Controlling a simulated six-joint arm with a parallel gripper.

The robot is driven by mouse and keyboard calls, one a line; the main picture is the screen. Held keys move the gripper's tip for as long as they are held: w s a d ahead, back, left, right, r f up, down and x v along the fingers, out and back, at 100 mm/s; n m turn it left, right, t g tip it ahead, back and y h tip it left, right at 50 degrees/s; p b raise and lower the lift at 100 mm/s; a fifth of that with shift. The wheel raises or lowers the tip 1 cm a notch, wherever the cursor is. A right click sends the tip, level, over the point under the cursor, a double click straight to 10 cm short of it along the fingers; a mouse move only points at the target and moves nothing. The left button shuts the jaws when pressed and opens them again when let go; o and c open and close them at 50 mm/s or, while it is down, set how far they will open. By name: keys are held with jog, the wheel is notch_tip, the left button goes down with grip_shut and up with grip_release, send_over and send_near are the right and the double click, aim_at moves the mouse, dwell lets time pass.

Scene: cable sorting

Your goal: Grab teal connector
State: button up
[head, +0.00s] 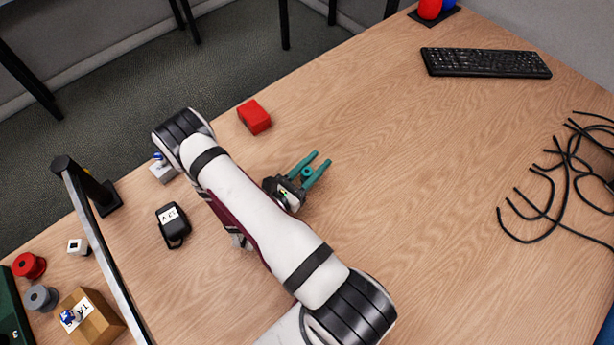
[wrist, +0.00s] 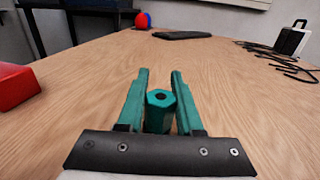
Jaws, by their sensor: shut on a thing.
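The teal connector (wrist: 160,110) is a short six-sided piece with a dark hole in its top. In the wrist view it sits upright between the two teal fingers of my gripper (wrist: 160,74), near their base. In the head view my gripper (head: 320,159) is over the middle of the table, and the connector (head: 307,171) shows as a small teal piece between the fingers. My gripper is shut on the connector. The connector's lower part is hidden in the wrist view, and I cannot tell whether it touches the table.
A red block (head: 254,117) lies up and left of my gripper. A black adapter (head: 173,226), spools and a cardboard box (head: 95,316) are on the left, beside a metal frame. A keyboard (head: 485,62) and loose black cables (head: 560,190) lie right. The table between is clear.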

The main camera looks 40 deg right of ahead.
grip_shut()
jog(key=shift+r, duration=0.1)
